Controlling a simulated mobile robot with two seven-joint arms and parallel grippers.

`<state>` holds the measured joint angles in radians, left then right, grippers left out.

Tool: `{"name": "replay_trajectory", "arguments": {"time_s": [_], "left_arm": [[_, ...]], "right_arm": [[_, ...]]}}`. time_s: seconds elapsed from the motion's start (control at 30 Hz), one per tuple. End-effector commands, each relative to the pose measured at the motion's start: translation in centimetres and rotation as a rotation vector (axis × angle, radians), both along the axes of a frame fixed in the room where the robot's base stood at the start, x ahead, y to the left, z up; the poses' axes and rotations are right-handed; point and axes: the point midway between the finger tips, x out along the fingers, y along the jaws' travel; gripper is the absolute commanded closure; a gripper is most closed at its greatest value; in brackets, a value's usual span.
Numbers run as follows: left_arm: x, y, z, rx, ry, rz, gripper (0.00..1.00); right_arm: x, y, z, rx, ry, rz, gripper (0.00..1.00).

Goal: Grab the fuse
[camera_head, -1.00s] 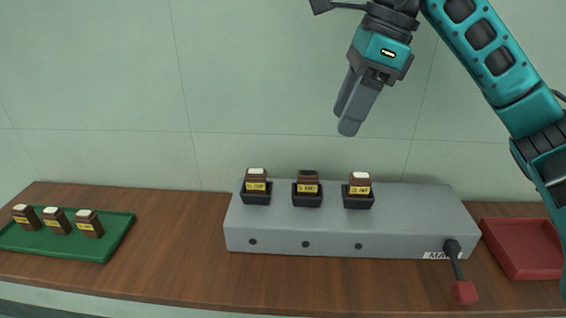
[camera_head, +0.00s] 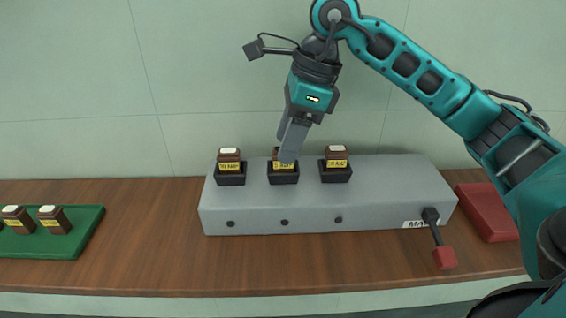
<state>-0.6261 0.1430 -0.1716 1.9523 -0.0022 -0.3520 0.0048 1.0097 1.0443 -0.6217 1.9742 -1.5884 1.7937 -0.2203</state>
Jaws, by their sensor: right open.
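Three brown fuses with yellow labels sit in black sockets on a grey box (camera_head: 310,208). The left fuse (camera_head: 229,160) and the right fuse (camera_head: 336,158) have white tops. The middle fuse (camera_head: 284,167) is partly hidden behind the fingers of my right gripper (camera_head: 288,156). The gripper points down with its fingertips at the middle fuse's upper part; I cannot tell whether they touch it. It is open, though the gap hardly shows from this angle. My left gripper is not in view.
A green tray (camera_head: 80,239) at the left holds more brown fuses. A lever with a red handle (camera_head: 445,258) hangs from the box's right front. A red tray (camera_head: 487,212) stands to the right, beside my right arm. The wooden bench is clear in front.

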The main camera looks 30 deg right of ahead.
Motion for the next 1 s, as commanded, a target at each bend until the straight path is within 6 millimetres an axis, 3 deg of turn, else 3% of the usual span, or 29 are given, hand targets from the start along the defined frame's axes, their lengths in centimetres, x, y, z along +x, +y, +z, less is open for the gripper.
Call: {"name": "replay_trajectory", "arguments": {"time_s": [0.13, 0.4, 0.9, 1.0], "left_arm": [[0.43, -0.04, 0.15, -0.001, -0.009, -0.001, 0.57], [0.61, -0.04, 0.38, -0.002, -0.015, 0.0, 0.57], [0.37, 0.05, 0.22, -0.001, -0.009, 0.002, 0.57], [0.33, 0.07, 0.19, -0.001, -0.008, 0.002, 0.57]], "right_arm": [[0.21, 0.35, -1.51, 0.0, 0.0, 0.0, 0.47], [0.27, 0.42, -1.66, 0.0, -0.002, -0.001, 0.48], [0.27, 0.4, -1.63, 0.0, -0.002, -0.001, 0.96], [0.27, 0.4, -1.63, 0.0, -0.002, -0.001, 1.0]]}}
